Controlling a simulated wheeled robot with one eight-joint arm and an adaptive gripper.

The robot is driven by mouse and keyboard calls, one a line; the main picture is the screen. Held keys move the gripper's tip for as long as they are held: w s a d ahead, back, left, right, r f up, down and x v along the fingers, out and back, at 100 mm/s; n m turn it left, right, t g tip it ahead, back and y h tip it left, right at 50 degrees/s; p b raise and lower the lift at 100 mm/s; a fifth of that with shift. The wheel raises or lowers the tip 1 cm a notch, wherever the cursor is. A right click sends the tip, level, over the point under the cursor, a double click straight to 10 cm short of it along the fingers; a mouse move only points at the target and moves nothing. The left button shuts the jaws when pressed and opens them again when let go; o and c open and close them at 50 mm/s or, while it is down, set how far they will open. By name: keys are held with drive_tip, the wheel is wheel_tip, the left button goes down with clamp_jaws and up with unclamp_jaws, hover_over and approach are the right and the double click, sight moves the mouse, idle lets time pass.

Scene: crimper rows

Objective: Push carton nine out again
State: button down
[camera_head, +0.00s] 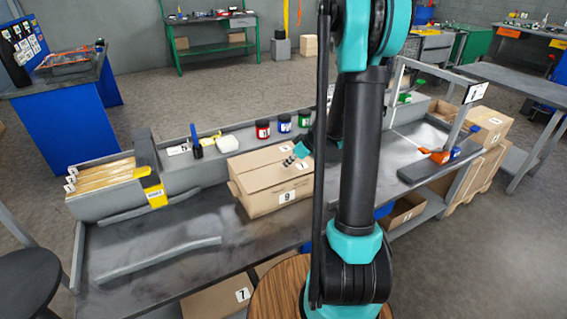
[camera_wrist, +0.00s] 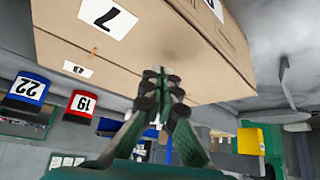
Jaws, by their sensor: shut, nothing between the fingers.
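Carton nine (camera_head: 258,190) is a closed brown box with a white 9 label on its front face, sitting on the grey bench in the middle of the head view. My gripper (camera_head: 296,161) is at the carton's upper right, partly behind my own arm. In the wrist view a brown carton face with white labels (camera_wrist: 180,60) fills the top, upside down. My gripper (camera_wrist: 162,92) shows there with its fingertips together and nothing between them, close against the lower part of this face. I cannot tell whether they touch. The carton's right end is hidden by my arm.
Red, green and blue labelled jars (camera_head: 284,123) stand on the shelf behind the carton. A file bin (camera_head: 112,203) with a yellow tag is at left. Loose grey strips lie on the bench's left (camera_head: 160,259). An orange-handled tool (camera_head: 437,155) lies at right. Cartons sit below the bench (camera_head: 222,299).

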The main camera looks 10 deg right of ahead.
sight(263, 163)
drive_tip(key=w+a, duration=0.6)
drive_tip(key=a, duration=0.1)
drive_tip(key=shift+w+a, duration=0.15)
drive_tip(key=shift+a, duration=0.05)
drive_tip(key=shift+w+a+f, duration=0.1)
drive_tip(key=shift+a+f, duration=0.05)
drive_tip(key=shift+f, duration=0.55)
drive_tip(key=shift+s+f, duration=0.1)
drive_tip(key=shift+s, duration=0.1)
drive_tip(key=shift+s+d, duration=0.85)
drive_tip(key=shift+d, duration=0.2)
